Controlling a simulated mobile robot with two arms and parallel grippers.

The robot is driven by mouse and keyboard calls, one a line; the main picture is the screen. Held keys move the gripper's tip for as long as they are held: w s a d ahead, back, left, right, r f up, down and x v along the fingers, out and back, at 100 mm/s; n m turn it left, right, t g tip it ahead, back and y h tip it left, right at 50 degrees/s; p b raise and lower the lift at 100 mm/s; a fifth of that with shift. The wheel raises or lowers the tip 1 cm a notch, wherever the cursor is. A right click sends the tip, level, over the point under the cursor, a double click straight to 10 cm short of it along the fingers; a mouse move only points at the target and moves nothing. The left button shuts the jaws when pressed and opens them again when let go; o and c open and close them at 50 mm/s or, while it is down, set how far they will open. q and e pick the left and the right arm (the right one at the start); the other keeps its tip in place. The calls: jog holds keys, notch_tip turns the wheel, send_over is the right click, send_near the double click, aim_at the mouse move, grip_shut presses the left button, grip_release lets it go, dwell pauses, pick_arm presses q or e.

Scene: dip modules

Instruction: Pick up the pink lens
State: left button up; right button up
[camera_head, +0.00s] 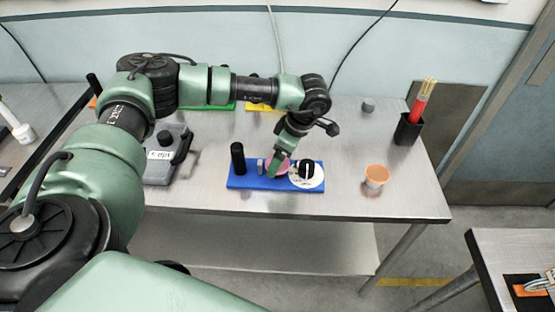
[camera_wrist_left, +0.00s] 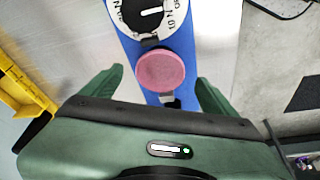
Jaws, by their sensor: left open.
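The pink lens (camera_wrist_left: 161,71) is a round disc on the blue module (camera_wrist_left: 183,45), seen in the left wrist view between my open fingers. In the head view the pink lens (camera_head: 284,167) is partly hidden by my left gripper (camera_head: 276,164), which reaches down over the blue module (camera_head: 240,183). In the left wrist view my left gripper (camera_wrist_left: 160,82) is open, one finger on each side of the blue module. I see no contact with the lens. My right gripper is not in view.
A white dial (camera_head: 314,181) with a black knob is right of the lens, and a black cylinder (camera_head: 238,157) stands at the module's left. An orange cup (camera_head: 376,176), a black pen holder (camera_head: 408,130) and a grey box (camera_head: 163,165) are on the table.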

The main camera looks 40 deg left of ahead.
pick_arm(q)
jog(key=shift+a+f, duration=0.2)
jog(key=shift+f, duration=0.45)
jog(key=c, duration=1.4)
jog(key=shift+c, duration=0.2)
jog(key=shift+r, duration=0.15)
